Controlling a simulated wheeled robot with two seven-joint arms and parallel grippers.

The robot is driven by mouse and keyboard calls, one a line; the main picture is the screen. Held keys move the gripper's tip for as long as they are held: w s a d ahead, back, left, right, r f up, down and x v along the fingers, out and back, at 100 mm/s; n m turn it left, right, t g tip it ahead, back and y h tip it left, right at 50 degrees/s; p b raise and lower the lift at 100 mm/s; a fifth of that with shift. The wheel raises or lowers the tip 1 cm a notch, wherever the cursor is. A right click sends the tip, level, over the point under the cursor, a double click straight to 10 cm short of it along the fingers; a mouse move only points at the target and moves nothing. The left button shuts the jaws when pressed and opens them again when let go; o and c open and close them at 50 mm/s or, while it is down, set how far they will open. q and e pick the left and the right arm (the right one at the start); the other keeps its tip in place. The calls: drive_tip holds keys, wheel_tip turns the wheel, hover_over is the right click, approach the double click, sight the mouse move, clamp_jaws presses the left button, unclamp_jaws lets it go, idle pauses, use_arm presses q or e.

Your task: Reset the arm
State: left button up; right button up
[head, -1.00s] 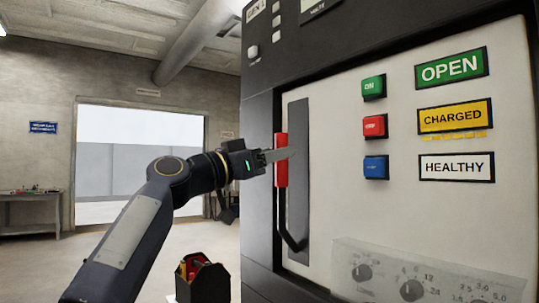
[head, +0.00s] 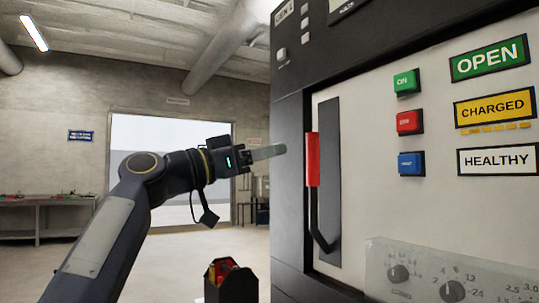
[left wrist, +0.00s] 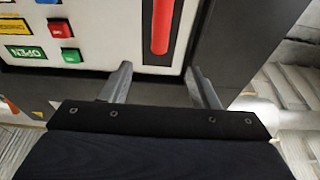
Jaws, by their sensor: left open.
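My left arm comes in from the left in the head view. Its gripper (head: 268,152) is in the air left of the cabinet's red-handled lever (head: 312,160), apart from it. In the left wrist view the two fingers of my left gripper (left wrist: 158,85) are spread apart with nothing between them, and the red handle (left wrist: 162,25) is beyond the fingertips. The lever stands upright against a dark slot, its red grip at the top and its black rod curving at the bottom. My right gripper is not in view.
The cabinet panel (head: 375,205) carries green (head: 406,81), red (head: 409,121) and blue (head: 411,163) buttons beside signs reading OPEN, CHARGED and HEALTHY. A dark box (head: 231,283) with red and yellow contents stands below my arm. A bench (head: 40,203) is at the left wall, and a wide doorway is behind.

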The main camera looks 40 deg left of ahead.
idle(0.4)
use_arm(q)
drive_tip(key=s+d+f+n+g+y+p, duration=0.1)
drive_tip(key=s+d+f+n+g+p, duration=0.2)
drive_tip(key=f, duration=0.8)
drive_tip(key=d+f+n+g+y+p, duration=0.15)
drive_tip(key=d+f+g+p, duration=0.3)
drive_tip(key=f, duration=0.65)
drive_tip(key=s+d+f+g+p, duration=0.1)
drive_tip(key=s+d+f+g, duration=0.1)
drive_tip(key=s+f, duration=0.3)
drive_tip(key=s+d+f+n+g+y+p, duration=0.1)
drive_tip(key=s+f, duration=0.4)
drive_tip(key=f, duration=0.6)
drive_tip(key=s+d+f+g+p, duration=0.1)
drive_tip(key=s+d+f+g, duration=0.2)
drive_tip(key=s+d+f, duration=0.2)
wheel_tip(320, 180, down, 4)
drive_tip(key=shift+d+r+n, duration=0.25)
drive_tip(key=shift+d+n, duration=0.05)
drive_tip(key=shift+n, duration=0.05)
drive_tip(key=shift+y, duration=0.25)
drive_tip(key=shift+s, duration=0.1)
